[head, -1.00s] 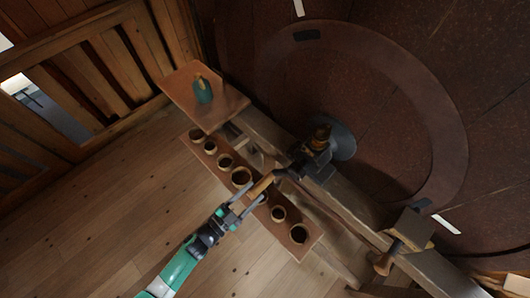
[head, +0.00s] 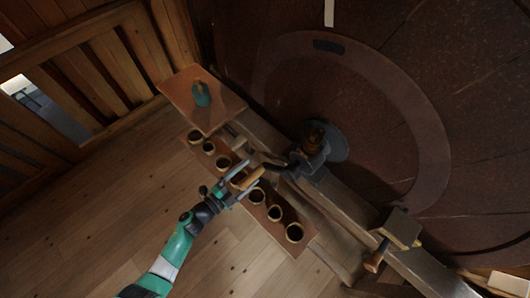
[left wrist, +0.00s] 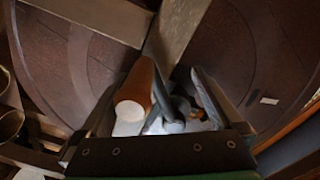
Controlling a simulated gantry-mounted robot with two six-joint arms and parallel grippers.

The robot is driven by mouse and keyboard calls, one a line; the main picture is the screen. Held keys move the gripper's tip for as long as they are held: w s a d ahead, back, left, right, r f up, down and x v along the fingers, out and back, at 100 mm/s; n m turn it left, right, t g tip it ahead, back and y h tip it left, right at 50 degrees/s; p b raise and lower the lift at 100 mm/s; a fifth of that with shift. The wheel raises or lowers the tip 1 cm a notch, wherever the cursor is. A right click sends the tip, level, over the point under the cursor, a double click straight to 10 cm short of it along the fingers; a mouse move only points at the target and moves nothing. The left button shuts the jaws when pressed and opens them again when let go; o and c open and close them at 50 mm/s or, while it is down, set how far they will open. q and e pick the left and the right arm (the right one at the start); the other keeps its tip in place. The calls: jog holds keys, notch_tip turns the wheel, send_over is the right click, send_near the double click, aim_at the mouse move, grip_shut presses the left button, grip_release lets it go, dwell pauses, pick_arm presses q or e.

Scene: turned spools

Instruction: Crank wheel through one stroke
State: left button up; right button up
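The large dark brown wheel (head: 400,130) fills the right of the head view, with a pale ring and a white mark (head: 329,12) near its top. A dark crank arm (head: 270,166) reaches left from the grey metal fitting by the hub and ends in a wooden handle (head: 245,180). My left gripper (head: 242,180) has its fingers on either side of the handle. In the left wrist view the handle (left wrist: 136,92) lies close to the left finger, with a gap to the right finger, so the gripper (left wrist: 160,100) looks open. My right gripper is not in view.
A board with several round cups (head: 293,232) runs under my left gripper. A small tray (head: 180,90) holds a teal bottle (head: 202,94). A wooden beam with a block (head: 402,228) crosses the lower right. The plank floor at lower left is clear.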

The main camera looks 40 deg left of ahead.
pick_arm(q)
jog(key=a+r+m+p, duration=0.3)
jog(key=a+r+m, duration=0.15)
jog(key=r, duration=0.35)
jog(key=s+d+r+m+p, duration=0.1)
jog(key=d+r+m+p, duration=0.9)
jog(key=d+r+m, duration=0.2)
notch_tip(320, 180, up, 3)
jog(key=m, duration=0.4)
jog(key=shift+f, duration=0.2)
jog(key=shift+a, duration=0.4)
jog(key=s+a+b, duration=0.1)
jog(key=s+b, duration=0.1)
jog(key=s, duration=0.9)
jog(key=shift+a+b, duration=0.15)
jog(key=shift+b, duration=0.25)
